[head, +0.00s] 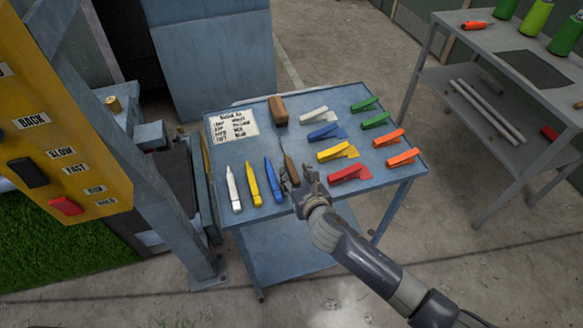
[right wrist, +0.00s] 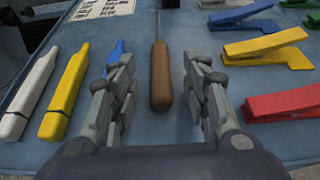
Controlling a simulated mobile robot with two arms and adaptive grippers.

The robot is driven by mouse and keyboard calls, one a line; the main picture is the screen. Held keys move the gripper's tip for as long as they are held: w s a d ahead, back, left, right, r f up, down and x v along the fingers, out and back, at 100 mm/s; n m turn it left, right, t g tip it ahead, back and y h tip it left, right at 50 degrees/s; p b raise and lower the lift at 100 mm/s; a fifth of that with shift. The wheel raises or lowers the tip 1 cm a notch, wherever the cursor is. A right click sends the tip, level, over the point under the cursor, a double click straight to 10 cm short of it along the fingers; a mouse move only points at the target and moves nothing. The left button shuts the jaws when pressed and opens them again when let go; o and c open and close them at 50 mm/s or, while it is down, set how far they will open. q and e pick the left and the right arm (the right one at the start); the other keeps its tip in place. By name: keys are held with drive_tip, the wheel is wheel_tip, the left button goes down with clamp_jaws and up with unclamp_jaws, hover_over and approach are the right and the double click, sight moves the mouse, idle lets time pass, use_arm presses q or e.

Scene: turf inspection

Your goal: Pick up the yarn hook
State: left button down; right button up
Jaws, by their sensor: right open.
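The yarn hook (head: 292,170) has a brown wooden handle and a thin metal shaft, and lies on the blue table (head: 330,205). In the right wrist view the hook's handle (right wrist: 161,78) lies between my fingers, its shaft pointing away. My right gripper (head: 298,182) is open, with one finger on each side of the handle and a visible gap to both. It also shows in the right wrist view (right wrist: 160,85). The hook's far tip is not clear. My left gripper is not in view.
White (head: 233,188), yellow (head: 250,183) and blue (head: 272,180) markers lie left of the hook. A red clip (head: 350,173) and several other coloured clips lie right. A wooden block (head: 278,110) and a lettered card (head: 233,128) lie behind. A yellow control panel (head: 60,110) stands left.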

sight(288, 160)
drive_tip(key=shift+x, duration=1.25)
drive_tip(key=shift+f, duration=0.1)
drive_tip(key=shift+c, duration=0.4)
